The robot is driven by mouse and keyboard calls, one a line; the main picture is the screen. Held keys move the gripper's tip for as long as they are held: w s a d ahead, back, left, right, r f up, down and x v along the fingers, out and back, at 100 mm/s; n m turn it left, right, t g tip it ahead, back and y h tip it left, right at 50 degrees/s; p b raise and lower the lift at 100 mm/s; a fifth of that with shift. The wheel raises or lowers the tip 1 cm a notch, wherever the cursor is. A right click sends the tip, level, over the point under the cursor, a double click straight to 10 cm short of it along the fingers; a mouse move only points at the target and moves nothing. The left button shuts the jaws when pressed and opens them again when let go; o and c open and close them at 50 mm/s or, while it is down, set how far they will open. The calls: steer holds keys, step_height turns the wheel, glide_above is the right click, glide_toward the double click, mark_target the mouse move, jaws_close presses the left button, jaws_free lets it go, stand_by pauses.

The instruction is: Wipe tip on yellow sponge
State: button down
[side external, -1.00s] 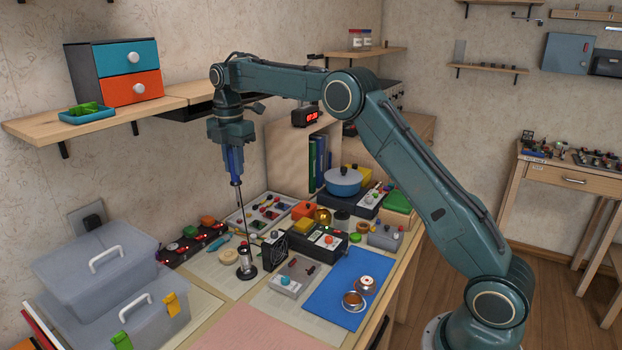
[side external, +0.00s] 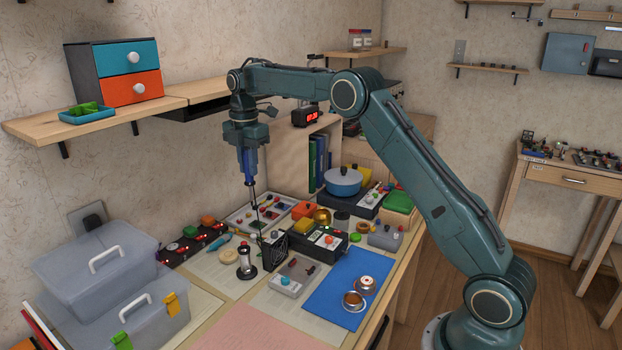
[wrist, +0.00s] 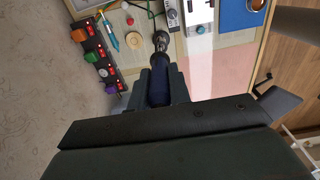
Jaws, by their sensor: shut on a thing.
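My gripper (side external: 246,165) is shut on a blue-handled tool (side external: 249,173) with a long thin dark shaft pointing down. The shaft's lower end is close to the dark finned block on the table; I cannot tell if it touches anything. In the wrist view the blue handle (wrist: 160,85) sits between the jaws. A yellow block (side external: 303,227), which looks like the sponge, lies on the dark device right of the shaft. It is not clear in the wrist view. A silver-and-black upright stand (side external: 246,262) is left of the shaft's lower end.
A strip with coloured knobs (side external: 195,242) lies left. A blue mat (side external: 340,292) is at right. Grey bins (side external: 100,258) fill the left.

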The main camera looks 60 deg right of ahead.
steer(key=s+d+f, duration=0.2)
steer(key=d+f, duration=0.1)
steer(key=d, duration=0.4)
steer(key=s+d+f, duration=0.3)
steer(key=d, duration=0.5)
steer(key=shift+s+f, duration=0.25)
steer(key=shift+s, duration=0.1)
steer(key=shift+f, duration=3.05)
stand_by(0.8)
steer(key=shift+d, duration=1.35)
stand_by(0.9)
